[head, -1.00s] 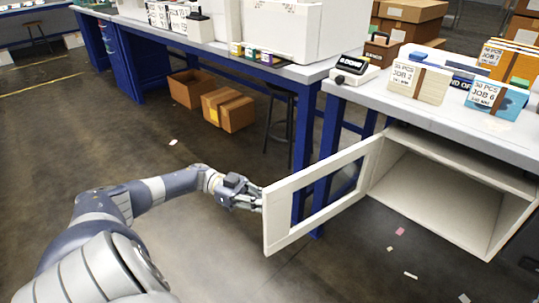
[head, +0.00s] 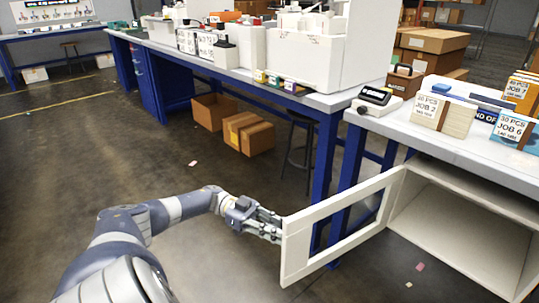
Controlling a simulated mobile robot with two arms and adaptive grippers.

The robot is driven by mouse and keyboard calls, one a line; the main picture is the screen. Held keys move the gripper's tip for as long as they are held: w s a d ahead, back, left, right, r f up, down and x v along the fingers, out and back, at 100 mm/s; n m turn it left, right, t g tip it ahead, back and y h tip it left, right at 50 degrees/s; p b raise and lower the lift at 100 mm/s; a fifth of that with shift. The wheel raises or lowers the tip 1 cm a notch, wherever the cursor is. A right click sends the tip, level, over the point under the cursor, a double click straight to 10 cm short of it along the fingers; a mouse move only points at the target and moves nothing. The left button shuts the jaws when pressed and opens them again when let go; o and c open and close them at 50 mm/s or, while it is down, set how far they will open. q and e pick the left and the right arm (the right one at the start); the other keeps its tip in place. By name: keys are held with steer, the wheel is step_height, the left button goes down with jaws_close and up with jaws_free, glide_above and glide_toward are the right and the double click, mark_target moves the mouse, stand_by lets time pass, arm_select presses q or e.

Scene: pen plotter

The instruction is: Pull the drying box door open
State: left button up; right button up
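The drying box (head: 455,225) is a white open-fronted box under the right-hand table. Its door (head: 297,252), a white frame around a window opening, stands wide open, swung out to the left from its hinge side at the box. The inside that shows is empty. My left gripper (head: 276,229) is at the door's outer free edge, on its left side. The fingertips reach the edge, and whether they close on it or only touch it cannot be told. My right gripper is not in view.
A blue-legged table (head: 330,103) with a white machine (head: 310,62) stands behind the door. Cardboard boxes (head: 249,134) and a stool (head: 297,150) are beneath it. Job boxes (head: 445,112) stand on the right-hand table.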

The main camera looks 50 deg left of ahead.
arm_select(q)
steer(key=v, duration=0.5)
steer(key=shift+s+a, duration=0.15)
steer(key=shift+a, duration=0.15)
steer(key=shift+f, duration=0.1)
stand_by(0.3)
